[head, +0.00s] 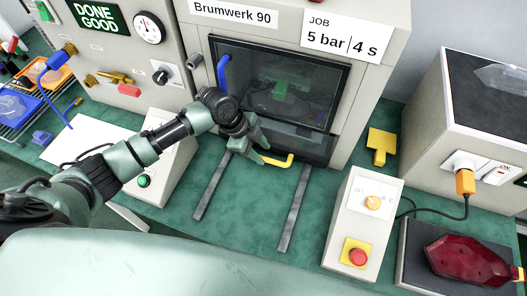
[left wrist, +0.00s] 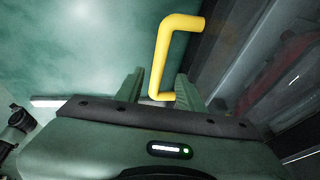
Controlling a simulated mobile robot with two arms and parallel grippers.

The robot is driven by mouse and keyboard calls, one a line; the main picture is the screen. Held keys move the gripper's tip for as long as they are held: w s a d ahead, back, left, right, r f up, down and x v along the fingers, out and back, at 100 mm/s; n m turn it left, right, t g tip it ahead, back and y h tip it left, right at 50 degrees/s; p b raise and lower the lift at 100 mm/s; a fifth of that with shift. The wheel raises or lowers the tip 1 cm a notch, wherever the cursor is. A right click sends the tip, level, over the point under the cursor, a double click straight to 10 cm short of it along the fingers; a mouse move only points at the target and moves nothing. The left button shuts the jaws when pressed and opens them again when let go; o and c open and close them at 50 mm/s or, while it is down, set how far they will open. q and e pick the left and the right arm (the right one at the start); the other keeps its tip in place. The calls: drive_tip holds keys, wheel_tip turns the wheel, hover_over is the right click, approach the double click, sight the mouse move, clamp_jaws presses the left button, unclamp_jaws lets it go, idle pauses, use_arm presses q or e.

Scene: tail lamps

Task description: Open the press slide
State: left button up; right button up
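The press (head: 290,30), labelled Brumwerk 90, stands at the back with its dark window door (head: 275,80) down and a blue handle (head: 223,72) on it. The slide's yellow handle (head: 277,161) sticks out at the foot of the press, above two grey rails (head: 292,208). The slide body is hidden inside. My left gripper (head: 257,148) is at the left end of the yellow handle. In the left wrist view the yellow handle (left wrist: 162,60) reaches between the spread fingers (left wrist: 158,92), with gaps at the sides. My right gripper is not in view.
A control box with an orange knob and red button (head: 360,230) stands right of the rails. A box with a green button (head: 160,165) is under my left arm. A yellow block (head: 381,145) lies right of the press. The bench between the rails is clear.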

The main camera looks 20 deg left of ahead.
use_arm(q)
drive_tip(key=shift+a+x, duration=0.2)
drive_tip(key=shift+x, duration=1.25)
drive_tip(key=shift+s+f, duration=0.1)
clamp_jaws()
